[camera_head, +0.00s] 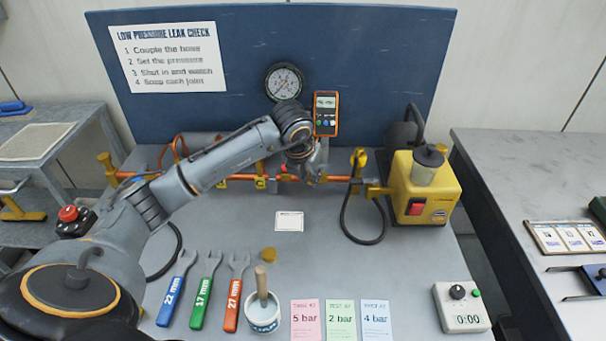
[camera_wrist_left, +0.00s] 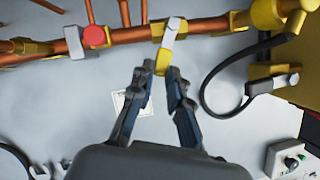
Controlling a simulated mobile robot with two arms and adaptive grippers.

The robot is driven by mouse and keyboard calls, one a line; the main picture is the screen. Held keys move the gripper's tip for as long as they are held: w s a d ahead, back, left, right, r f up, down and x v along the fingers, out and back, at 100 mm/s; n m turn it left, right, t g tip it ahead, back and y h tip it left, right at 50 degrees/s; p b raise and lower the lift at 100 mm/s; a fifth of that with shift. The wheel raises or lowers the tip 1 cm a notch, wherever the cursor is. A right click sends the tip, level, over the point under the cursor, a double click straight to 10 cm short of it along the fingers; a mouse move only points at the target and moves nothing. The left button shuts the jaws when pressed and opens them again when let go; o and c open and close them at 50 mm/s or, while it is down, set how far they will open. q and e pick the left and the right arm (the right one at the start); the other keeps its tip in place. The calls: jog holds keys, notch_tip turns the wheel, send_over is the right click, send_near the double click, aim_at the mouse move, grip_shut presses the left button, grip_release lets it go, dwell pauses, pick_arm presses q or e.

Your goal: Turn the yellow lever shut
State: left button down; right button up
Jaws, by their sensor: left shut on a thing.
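The yellow lever (camera_wrist_left: 163,62) is on a valve on the copper pipe (camera_wrist_left: 205,26). In the left wrist view it has a grey upper part and a yellow end, and lies across the pipe, slightly tilted. My left gripper (camera_wrist_left: 158,73) is shut on the yellow end, one finger on each side. In the head view my left gripper (camera_head: 312,168) is at the pipe below the orange handheld meter, and my own arm hides most of the lever. My right gripper is not in view.
A red knob (camera_wrist_left: 95,36) sits on the pipe left of the lever. A yellow pump (camera_head: 425,185) with a black hose (camera_head: 345,215) stands at the right. A gauge (camera_head: 284,82) is on the blue panel behind. Wrenches, a soap pot (camera_head: 263,314) and cards lie in front.

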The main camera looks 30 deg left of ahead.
pick_arm(q)
jog(key=shift+w+d+n+g+y+b, duration=0.15)
jog(key=shift+w+d+n+y+b, duration=0.3)
jog(key=shift+n, duration=0.75)
jog(key=shift+w+d+n+g+y+b, duration=0.15)
jog(key=shift+d+n+y, duration=0.3)
jog(key=shift+d+n, duration=0.6)
jog(key=shift+s+a+n, duration=0.1)
jog(key=shift+a+n, duration=0.05)
jog(key=shift+n, duration=0.1)
jog(key=c, duration=1.3)
grip_release()
jog(key=v, duration=1.2)
jog(key=shift+r, duration=0.15)
